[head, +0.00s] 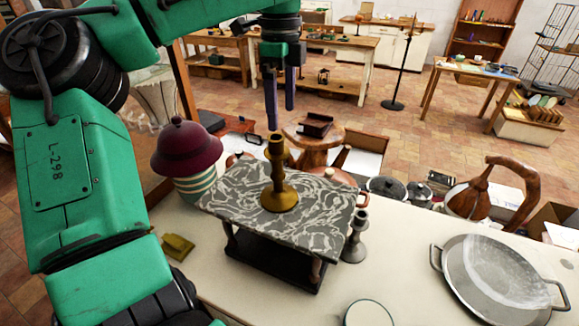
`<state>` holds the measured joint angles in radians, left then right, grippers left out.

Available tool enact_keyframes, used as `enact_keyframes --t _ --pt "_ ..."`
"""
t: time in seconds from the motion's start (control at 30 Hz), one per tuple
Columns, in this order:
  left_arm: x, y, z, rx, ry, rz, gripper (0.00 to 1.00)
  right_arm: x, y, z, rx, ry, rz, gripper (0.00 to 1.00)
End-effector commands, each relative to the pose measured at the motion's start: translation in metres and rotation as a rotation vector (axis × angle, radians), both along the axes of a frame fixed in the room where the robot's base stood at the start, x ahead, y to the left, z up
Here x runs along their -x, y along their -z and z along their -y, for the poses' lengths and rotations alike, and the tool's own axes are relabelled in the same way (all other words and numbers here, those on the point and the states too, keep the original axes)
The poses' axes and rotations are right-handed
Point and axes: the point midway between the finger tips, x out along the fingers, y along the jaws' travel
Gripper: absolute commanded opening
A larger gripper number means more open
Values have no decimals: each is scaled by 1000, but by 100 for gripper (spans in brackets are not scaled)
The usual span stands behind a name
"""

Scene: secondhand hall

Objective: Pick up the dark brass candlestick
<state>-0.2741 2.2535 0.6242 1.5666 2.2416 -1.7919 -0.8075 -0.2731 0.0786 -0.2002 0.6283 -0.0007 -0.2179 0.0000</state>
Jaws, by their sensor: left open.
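A dark brass candlestick (280,190) stands upright on a small stand with a grey-and-white marbled top (232,192). It has a round base, a slim stem and a cup at the top. My left gripper (281,116) points down, its two dark fingers apart and empty. In the picture its fingertips are just above the candlestick's cup; I see no contact, and the depth between them is hard to tell. A second, darker grey candlestick (355,241) stands on the table just right of the marbled stand. My right gripper is not in view.
The stand is on a pale table (410,262). A maroon hat (186,148) on a striped jar, a small brass object (177,246), a round two-handled metal tray (460,300), a white-topped round item (368,314) and a wooden jug (470,200) surround it.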

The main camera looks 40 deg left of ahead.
Motion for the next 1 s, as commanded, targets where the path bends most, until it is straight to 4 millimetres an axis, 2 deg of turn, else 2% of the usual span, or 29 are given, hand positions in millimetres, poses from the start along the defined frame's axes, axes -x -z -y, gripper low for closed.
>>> enact_keyframes --t 0.07,0.2,0.3,0.37,0.47,0.57,0.67,0.9,0.97,1.0 --pt "1 17 0 2 4 -3 98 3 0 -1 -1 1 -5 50" --pt "2 54 0 2 3 -4 98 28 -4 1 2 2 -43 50" --pt "2 74 0 1 0 -3 98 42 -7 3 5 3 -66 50" --pt "2 81 1 2 1 -1 98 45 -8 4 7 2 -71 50" --pt "3 93 0 1 1 -4 98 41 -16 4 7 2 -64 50" --pt "4 111 0 2 1 -5 98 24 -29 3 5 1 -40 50" --pt "4 130 0 0 1 -3 98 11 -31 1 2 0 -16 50" --pt "4 137 -1 0 0 0 98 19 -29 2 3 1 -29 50" --pt "4 137 -1 0 0 0 75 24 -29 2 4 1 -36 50" --pt "4 137 -1 0 0 0 59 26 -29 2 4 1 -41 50"
